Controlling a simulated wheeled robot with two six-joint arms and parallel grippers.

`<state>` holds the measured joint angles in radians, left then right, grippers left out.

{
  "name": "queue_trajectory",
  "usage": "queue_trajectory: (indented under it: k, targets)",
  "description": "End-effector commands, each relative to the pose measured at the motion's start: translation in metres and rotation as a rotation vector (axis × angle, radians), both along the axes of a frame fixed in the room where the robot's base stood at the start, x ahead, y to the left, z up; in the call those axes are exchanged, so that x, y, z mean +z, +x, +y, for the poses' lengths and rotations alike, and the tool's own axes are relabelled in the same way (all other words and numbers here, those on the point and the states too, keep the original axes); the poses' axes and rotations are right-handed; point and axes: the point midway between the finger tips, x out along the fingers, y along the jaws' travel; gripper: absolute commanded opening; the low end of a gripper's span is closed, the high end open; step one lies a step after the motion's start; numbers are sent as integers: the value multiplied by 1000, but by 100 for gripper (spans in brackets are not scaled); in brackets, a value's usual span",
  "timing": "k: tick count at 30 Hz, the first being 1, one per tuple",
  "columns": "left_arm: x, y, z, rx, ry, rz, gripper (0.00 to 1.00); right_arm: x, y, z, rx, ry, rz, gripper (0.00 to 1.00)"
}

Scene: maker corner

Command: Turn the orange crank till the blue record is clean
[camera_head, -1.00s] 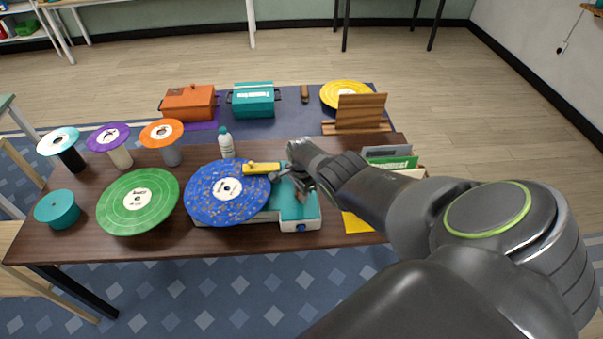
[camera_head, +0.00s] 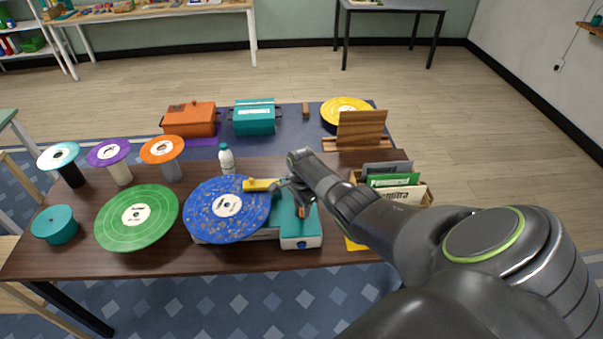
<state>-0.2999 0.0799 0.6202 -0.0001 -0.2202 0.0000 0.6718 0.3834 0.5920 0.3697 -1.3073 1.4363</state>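The blue record (camera_head: 212,222) lies on the teal and white cleaning machine (camera_head: 300,238) at the front of the table. Its blue face shows many tan specks around a white label. A yellow arm (camera_head: 258,185) reaches over its upper right edge. My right gripper (camera_head: 299,204) is over the teal part of the machine, right of the record, pointing down. A small orange-brown piece, perhaps the orange crank (camera_head: 302,212), shows at its fingertips. The fingers are small and partly hidden, so I cannot tell whether they grip it. My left gripper is not in view.
A green record (camera_head: 120,232) and a teal round tub (camera_head: 52,225) are on the left. Orange (camera_head: 190,118) and teal (camera_head: 254,117) boxes stand farther back.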

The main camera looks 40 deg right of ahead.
Motion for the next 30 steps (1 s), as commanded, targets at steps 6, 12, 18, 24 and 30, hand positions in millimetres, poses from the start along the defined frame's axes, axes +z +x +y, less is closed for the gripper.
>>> queue_trajectory:
  k: [6,12,18,24,30]
  targets:
    - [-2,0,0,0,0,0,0,18,-2,0,2,-4,-4,39]
    - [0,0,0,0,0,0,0,49,-2,0,2,-4,-4,39]
    - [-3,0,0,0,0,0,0,84,-1,0,2,-5,-5,39]
    - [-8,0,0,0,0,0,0,120,-1,0,2,-5,-4,39]
    - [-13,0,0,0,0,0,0,146,-1,1,2,-4,-2,39]
